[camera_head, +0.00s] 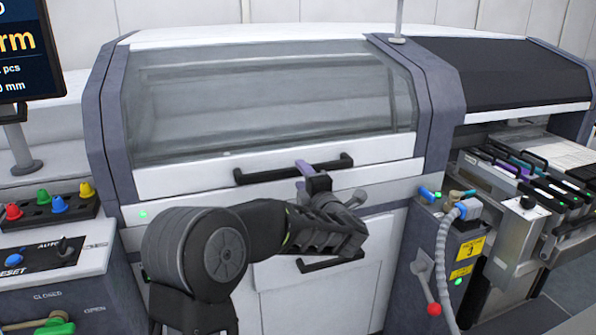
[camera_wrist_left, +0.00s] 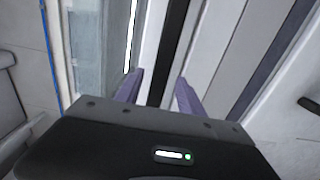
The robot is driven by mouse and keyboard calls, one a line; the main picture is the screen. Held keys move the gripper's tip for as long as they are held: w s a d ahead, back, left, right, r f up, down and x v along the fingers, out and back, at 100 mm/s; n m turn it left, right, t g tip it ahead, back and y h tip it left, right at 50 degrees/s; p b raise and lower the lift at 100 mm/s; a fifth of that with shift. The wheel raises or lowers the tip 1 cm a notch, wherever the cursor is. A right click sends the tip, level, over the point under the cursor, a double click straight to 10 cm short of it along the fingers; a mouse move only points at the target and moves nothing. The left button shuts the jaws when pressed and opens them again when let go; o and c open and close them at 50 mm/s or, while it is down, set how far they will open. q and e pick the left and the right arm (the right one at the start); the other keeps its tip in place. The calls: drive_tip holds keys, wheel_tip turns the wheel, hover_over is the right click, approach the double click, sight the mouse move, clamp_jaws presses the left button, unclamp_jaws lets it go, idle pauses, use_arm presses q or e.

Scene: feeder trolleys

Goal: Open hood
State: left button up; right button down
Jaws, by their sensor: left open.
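The hood (camera_head: 280,95) is a wide, clear window in a white frame on the front of the machine, and it looks closed. Its black bar handle (camera_head: 262,175) runs along the lower white edge. My left gripper (camera_head: 304,168) is at the middle of this handle, and my arm covers part of the panel below. In the left wrist view my open purple fingers (camera_wrist_left: 158,88) stand on either side of the black handle (camera_wrist_left: 174,45). I cannot tell whether they touch it. My right gripper is not in view.
A lower door has its own black handle (camera_head: 328,263). To the right is a feeder trolley (camera_head: 525,205) with a grey hose (camera_head: 443,255). To the left are a button panel (camera_head: 50,210) and a monitor (camera_head: 28,45).

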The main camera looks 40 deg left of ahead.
sight(299, 173)
use_arm(q)
drive_tip(key=shift+x, duration=1.8)
drive_tip(key=shift+c, duration=0.2)
clamp_jaws()
